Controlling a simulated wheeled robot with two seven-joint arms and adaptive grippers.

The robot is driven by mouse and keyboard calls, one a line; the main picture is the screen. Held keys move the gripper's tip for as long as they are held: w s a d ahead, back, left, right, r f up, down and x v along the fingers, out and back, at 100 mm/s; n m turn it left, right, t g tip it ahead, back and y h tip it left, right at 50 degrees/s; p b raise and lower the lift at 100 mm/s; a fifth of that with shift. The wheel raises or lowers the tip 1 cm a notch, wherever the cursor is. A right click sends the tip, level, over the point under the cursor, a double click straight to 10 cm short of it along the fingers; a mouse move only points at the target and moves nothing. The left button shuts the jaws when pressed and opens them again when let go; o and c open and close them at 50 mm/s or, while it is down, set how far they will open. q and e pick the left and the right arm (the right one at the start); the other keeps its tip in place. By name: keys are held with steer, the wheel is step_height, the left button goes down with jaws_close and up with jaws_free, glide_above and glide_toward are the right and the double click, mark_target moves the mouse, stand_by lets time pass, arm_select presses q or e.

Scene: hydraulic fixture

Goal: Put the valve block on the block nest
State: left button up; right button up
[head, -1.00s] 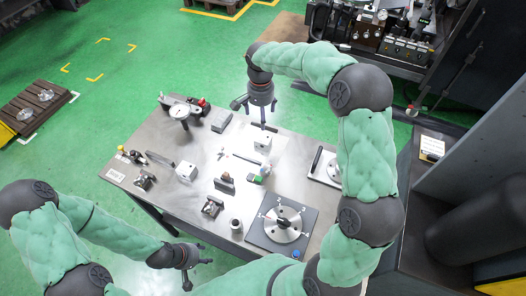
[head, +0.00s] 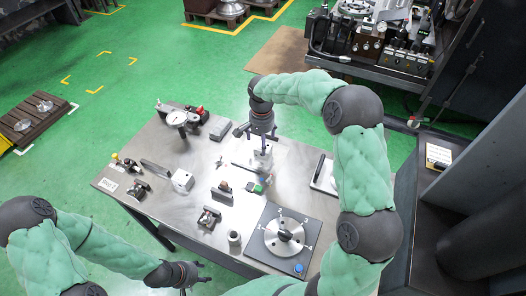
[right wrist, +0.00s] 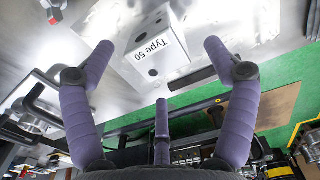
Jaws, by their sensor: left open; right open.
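The same gripper (right wrist: 160,62) frames the block in the right wrist view. I cannot tell which part is the block nest. My left gripper (head: 190,278) is open and empty off the table's front edge.
A dark plate with a round metal disc (head: 283,237) lies at the table's front right. A tray with a black handle (head: 322,175) is at the right edge. A dial gauge (head: 177,118) stands at the back left. Several small fixtures fill the middle.

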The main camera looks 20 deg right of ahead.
steer(key=f, duration=0.1)
steer(key=f+b, duration=0.1)
steer(key=f, duration=0.2)
steer(key=shift+d+f, duration=0.25)
steer(key=c, duration=1.5)
steer(key=shift+r, duration=0.1)
steer(key=shift+c, duration=0.3)
steer(key=shift+r, duration=0.15)
steer(key=shift+r, duration=0.25)
step_height(320, 180, up, 2)
steer(key=shift+r+p, duration=0.1)
steer(key=shift+p, duration=0.4)
steer(key=s+a+r+p, duration=0.3)
steer(key=s+a+r, duration=0.5)
steer(key=a+r, duration=0.2)
steer(key=shift+s+a, duration=0.4)
steer(key=shift+a, duration=0.2)
